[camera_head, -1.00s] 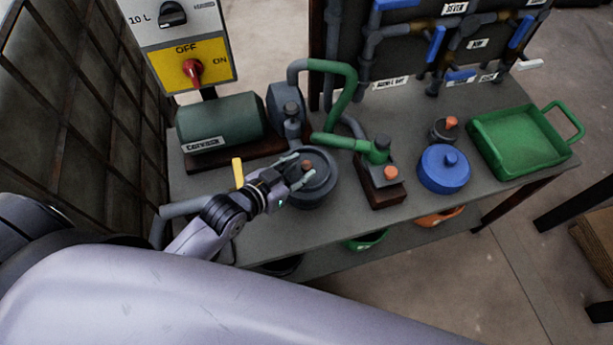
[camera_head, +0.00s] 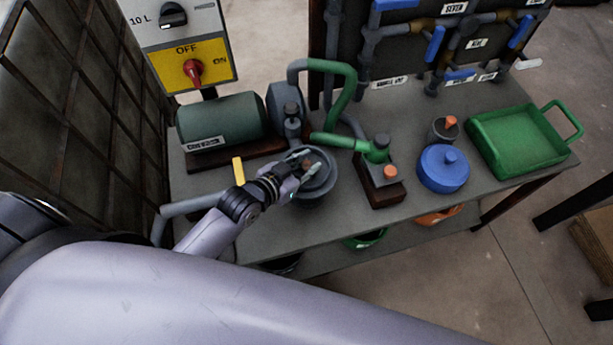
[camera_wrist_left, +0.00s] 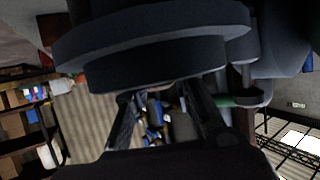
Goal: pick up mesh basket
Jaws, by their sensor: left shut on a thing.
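No mesh basket can be made out for sure in either view. Whether the lid is lifted cannot be told. My right gripper is not in view.
A green pump hose (camera_head: 340,141) and a small block with an orange knob (camera_head: 390,172) stand right of the vessel. Farther right are a blue lidded pot (camera_head: 443,180) and a green tray (camera_head: 518,140). A green motor (camera_head: 222,121) stands behind left.

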